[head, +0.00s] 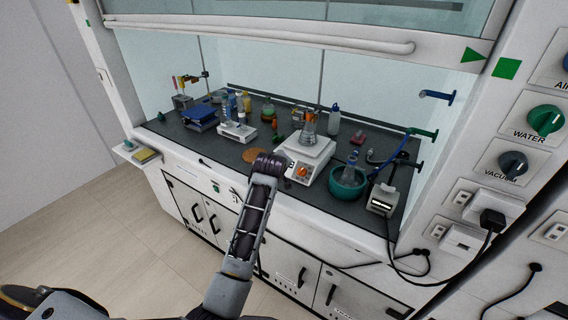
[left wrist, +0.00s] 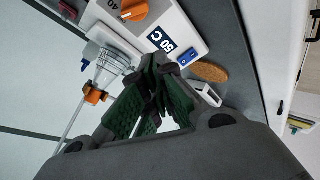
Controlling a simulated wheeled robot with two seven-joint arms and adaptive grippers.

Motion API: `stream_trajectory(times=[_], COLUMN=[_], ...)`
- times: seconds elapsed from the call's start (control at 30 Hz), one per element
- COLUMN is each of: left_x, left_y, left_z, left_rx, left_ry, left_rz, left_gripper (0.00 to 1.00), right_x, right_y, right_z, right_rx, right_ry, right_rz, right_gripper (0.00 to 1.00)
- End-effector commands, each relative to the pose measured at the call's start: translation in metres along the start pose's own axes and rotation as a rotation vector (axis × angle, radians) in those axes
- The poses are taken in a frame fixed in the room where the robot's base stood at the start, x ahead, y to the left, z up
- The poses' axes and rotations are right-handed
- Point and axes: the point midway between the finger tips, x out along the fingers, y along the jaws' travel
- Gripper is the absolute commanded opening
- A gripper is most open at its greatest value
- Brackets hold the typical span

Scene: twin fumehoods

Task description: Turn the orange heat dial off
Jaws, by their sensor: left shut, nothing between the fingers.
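The orange heat dial (head: 302,171) is on the front face of a white hotplate (head: 318,150). It also shows at the top of the left wrist view (left wrist: 134,10), with a light pointer mark on it. A conical flask (head: 308,126) stands on the hotplate; the left wrist view shows it with an orange clamp (left wrist: 93,94). My left gripper (head: 268,163) is just left of the hotplate's front, apart from the dial. Its green-padded fingers (left wrist: 155,90) are shut and empty. My right gripper is not in view.
A teal bowl with a flask (head: 348,183) and a small grey device (head: 382,200) stand right of the hotplate. A round cork mat (head: 251,155) lies to its left. A white balance (head: 237,131) and bottles stand farther left. The fumehood sash (head: 260,33) is raised.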

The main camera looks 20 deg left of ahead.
Motion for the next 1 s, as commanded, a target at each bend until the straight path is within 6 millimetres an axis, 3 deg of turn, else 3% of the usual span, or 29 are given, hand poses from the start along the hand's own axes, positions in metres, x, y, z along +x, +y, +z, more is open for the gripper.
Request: stream_trajectory(times=[0.3, 0.7, 1.0], left_x=[-0.021, -0.024, -0.026], left_y=[0.001, 0.001, 0.012], left_z=[0.000, 0.000, -0.015], left_rx=[0.001, 0.001, 0.005], left_ry=[0.000, 0.001, 0.027], left_rz=[0.000, 0.000, 0.020], left_gripper=[0.00, 0.01, 0.40], right_x=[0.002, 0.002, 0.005], right_y=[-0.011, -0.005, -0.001], right_z=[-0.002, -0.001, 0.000], right_rx=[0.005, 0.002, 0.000], right_ry=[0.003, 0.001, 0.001], right_rz=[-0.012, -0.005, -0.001], right_gripper=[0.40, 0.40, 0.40])
